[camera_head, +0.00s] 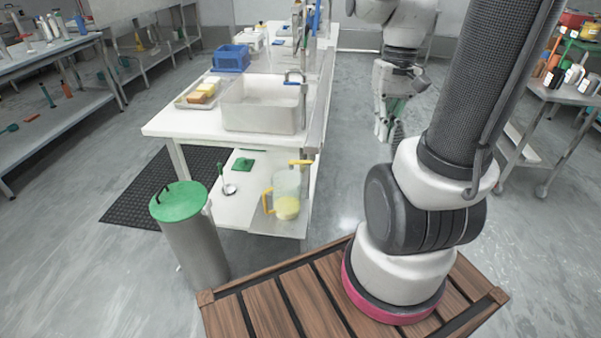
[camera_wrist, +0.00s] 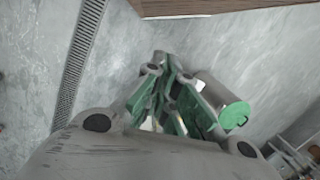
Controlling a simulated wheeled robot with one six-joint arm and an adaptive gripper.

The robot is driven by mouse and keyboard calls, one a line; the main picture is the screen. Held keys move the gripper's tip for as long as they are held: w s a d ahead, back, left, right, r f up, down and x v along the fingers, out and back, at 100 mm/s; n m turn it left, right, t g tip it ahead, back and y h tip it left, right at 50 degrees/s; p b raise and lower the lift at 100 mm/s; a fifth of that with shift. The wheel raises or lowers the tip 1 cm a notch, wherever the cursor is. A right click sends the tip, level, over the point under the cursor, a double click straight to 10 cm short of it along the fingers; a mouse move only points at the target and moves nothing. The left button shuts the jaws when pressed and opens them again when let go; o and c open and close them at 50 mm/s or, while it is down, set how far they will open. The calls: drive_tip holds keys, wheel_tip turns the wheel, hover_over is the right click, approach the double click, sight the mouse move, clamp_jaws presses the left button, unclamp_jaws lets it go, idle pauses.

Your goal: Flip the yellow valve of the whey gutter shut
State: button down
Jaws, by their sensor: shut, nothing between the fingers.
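The yellow valve (camera_head: 301,162) is a small lever at the near end of the whey gutter (camera_head: 318,115), which runs along the right side of the white table. The lever lies roughly level across the picture. A clear jug (camera_head: 286,192) with a yellow handle and some yellowish liquid stands just below it on the lower shelf. My gripper (camera_head: 392,138) hangs fingers down over open floor, to the right of the valve and apart from it. In the wrist view my gripper (camera_wrist: 168,110) shows its green-padded fingers closed together and empty. I cannot make out the valve in the wrist view.
A grey bin with a green lid (camera_head: 180,202) stands left of the jug; its lid shows in the wrist view (camera_wrist: 234,115). A steel basin (camera_head: 262,108), a cheese tray (camera_head: 188,102) and a blue crate (camera_head: 231,57) sit on the table. Floor right of the gutter is clear.

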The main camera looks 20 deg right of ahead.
wheel_tip(320, 180, down, 17)
drive_tip(key=w+m+g+y, duration=0.2)
drive_tip(key=w+m+y, duration=0.1)
drive_tip(key=m+y, duration=0.5)
drive_tip(key=m+t+y, duration=0.6)
drive_tip(key=m+t, duration=0.9)
drive_tip(key=m, duration=0.1)
approach(300, 162)
wheel_tip(300, 162, down, 5)
drive_tip(key=x, duration=0.9)
drive_tip(key=shift+r+n+g, duration=0.25)
drive_tip(key=shift+n+g, duration=0.05)
drive_tip(key=shift+a, duration=0.15)
drive_tip(key=shift+w+a+r, duration=0.2)
drive_tip(key=shift+r, duration=0.45)
